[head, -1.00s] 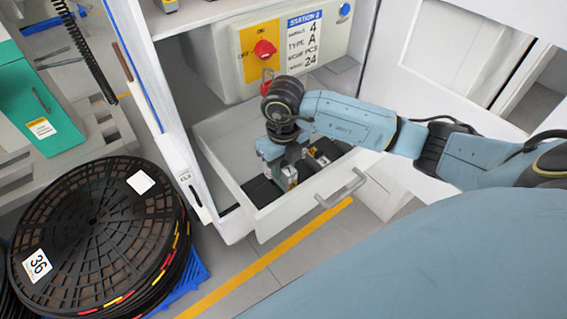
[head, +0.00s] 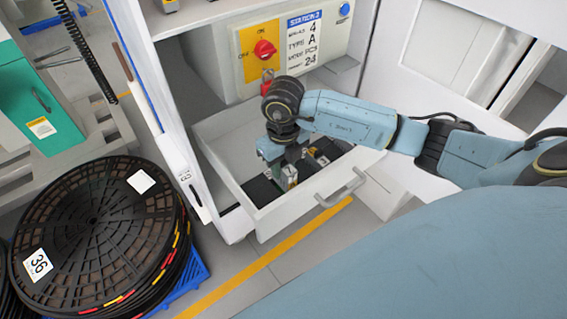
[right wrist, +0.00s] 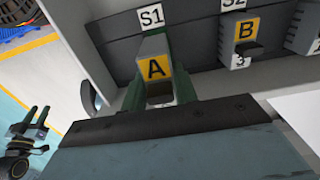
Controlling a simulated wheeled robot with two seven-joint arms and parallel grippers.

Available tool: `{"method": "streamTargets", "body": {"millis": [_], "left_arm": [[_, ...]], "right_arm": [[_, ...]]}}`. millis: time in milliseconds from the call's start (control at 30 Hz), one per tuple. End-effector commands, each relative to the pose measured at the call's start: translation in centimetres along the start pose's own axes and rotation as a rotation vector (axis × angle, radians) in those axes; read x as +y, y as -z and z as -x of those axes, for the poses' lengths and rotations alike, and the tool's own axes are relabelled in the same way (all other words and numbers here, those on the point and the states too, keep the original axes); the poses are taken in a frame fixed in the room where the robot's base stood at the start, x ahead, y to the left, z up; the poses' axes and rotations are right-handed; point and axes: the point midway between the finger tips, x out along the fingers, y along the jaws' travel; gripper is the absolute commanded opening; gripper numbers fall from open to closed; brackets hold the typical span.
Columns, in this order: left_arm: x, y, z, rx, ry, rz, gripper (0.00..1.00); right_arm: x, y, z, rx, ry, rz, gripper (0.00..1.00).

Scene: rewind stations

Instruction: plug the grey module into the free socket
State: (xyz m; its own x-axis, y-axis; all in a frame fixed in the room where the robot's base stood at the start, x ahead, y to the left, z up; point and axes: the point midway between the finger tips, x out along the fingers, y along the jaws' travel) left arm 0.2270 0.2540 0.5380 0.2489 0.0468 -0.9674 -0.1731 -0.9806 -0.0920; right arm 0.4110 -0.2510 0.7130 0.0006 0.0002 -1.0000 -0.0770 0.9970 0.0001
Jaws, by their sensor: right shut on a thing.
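The grey module (right wrist: 153,46) has a yellow label marked A and stands at the S1 position in the right wrist view. My right gripper (right wrist: 156,88) is shut on it, with a green finger on each side. In the head view the module (head: 289,178) shows small under my right gripper (head: 280,165), inside the open drawer. The S1 socket is hidden behind the module, so I cannot tell how deep it sits. My left gripper (right wrist: 31,118) shows small at the lower left of the right wrist view, fingers apart and empty.
A module marked B (right wrist: 243,30) stands at S2, beside the held one. The white drawer (head: 300,215) has a grey handle (head: 343,189) in front and walls around the modules. A control panel (head: 292,48) with a red switch is behind. Black reels (head: 95,230) stand at left.

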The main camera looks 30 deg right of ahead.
Motion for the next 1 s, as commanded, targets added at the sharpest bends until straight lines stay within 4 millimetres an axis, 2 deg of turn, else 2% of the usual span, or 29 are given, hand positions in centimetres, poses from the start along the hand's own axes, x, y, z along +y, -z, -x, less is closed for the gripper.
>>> {"method": "streamTargets", "body": {"millis": [1000], "left_arm": [[0.3,-0.6,-1.8,-0.002,-0.002,0.0,0.36]], "right_arm": [[0.0,0.0,-2.6,0.0,0.0,0.001,0.0]]}}
